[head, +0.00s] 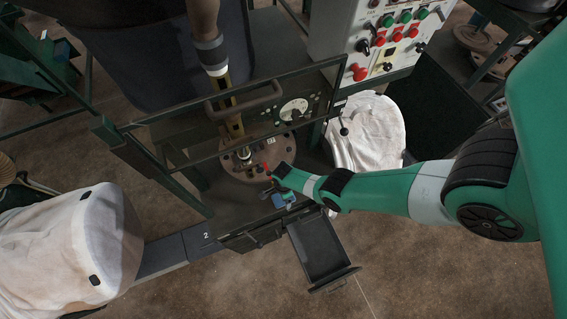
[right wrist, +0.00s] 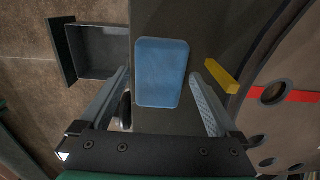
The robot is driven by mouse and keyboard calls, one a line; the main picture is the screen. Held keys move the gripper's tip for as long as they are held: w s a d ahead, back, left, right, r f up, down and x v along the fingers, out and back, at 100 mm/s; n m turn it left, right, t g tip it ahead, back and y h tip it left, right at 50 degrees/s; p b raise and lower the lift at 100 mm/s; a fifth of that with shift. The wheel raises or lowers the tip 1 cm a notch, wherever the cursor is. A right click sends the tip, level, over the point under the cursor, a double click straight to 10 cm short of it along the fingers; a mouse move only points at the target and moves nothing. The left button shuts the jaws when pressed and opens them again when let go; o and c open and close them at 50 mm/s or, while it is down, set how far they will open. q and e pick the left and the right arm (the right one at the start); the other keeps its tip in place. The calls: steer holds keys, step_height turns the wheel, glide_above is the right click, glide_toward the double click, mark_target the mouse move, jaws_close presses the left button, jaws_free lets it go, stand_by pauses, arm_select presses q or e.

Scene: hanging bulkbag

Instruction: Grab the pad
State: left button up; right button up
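The pad (right wrist: 162,72) is a light blue rounded rectangle lying on a dark flat surface in the right wrist view. In the head view a small blue patch (head: 290,197) beside the end of my right arm appears to be the pad, partly hidden. My right gripper (right wrist: 160,76) is open, with one finger on either side of the pad in the picture. I see no finger touching it, and the gap in depth is hard to judge. In the head view my right gripper (head: 270,203) is small and partly hidden. My left gripper is out of view.
An open dark drawer (head: 322,247) sticks out below the pad; it also shows in the right wrist view (right wrist: 96,52). A yellow block (right wrist: 221,76) and a round flanged plate (right wrist: 285,120) lie close to the right finger. A framed clear panel with a handle (head: 245,98) stands behind.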

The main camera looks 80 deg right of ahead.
steer(key=c, duration=1.1)
steer(key=shift+c, duration=0.2)
steer(key=shift+r, duration=0.1)
steer(key=shift+r+p, duration=0.6)
steer(key=shift+p, duration=0.1)
step_height(320, 180, up, 3)
steer(key=p, duration=0.3)
steer(key=s+a+r+p, duration=0.8)
steer(key=s+a+p, duration=0.1)
steer(key=s+p, duration=0.2)
steer(key=shift+r+p, duration=0.3)
steer(key=shift+p, duration=0.2)
